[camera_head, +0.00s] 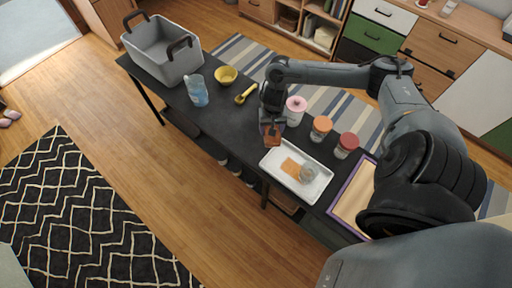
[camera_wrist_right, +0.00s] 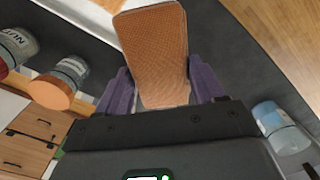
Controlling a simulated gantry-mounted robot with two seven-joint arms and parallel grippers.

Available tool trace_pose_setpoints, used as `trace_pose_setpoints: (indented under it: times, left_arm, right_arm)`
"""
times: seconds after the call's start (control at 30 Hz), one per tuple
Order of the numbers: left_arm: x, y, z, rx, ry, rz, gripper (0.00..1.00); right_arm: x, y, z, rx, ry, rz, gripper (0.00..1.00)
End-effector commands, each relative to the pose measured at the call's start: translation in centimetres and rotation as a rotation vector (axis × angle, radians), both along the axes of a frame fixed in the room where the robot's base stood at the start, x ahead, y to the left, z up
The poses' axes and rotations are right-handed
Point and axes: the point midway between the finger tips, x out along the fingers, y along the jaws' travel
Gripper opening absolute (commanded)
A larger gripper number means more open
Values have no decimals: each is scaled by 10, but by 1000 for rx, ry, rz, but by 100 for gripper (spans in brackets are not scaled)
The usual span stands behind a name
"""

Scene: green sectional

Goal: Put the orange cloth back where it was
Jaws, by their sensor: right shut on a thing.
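My right gripper (camera_head: 272,120) is shut on an orange-brown cloth (camera_wrist_right: 155,50), a flat piece with rounded corners and a woven-looking surface. Purple fingers (camera_wrist_right: 162,90) grip its two sides in the right wrist view. In the head view the held cloth (camera_head: 270,134) shows dark orange over the black table, just behind the white tray (camera_head: 273,161). A lighter orange flat piece (camera_head: 292,167) lies on the tray, with a clear glass or jar (camera_head: 308,174) beside it. I cannot tell what this piece is made of. My left gripper is not in view.
Jars with pink (camera_head: 297,104), orange (camera_head: 321,124) and red (camera_head: 348,141) lids stand right of the gripper. A yellow scoop (camera_head: 246,94), yellow bowl (camera_head: 226,75), blue jug (camera_head: 197,91) and grey bin (camera_head: 160,52) stand left on the black table. A framed board lies right.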

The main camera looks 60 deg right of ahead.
Motion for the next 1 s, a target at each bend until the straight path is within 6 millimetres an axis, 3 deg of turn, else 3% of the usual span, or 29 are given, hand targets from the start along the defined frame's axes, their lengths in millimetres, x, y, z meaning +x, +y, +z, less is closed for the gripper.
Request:
trace_pose_setpoints:
  times: [0.03,0.2,0.47,0.67,1.0]
  left_arm:
    - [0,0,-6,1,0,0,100]
    - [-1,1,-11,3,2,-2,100]
    - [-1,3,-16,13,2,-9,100]
    - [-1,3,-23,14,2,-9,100]
    - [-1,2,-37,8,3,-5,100]
  right_arm:
    - [-12,-5,-11,-5,7,0,40]
    - [-35,-9,-28,-2,5,-1,40]
    - [-44,-9,-43,2,-3,-3,40]
    - [-20,-6,-59,6,-8,-6,40]
    - [43,-4,-97,4,-4,-6,40]
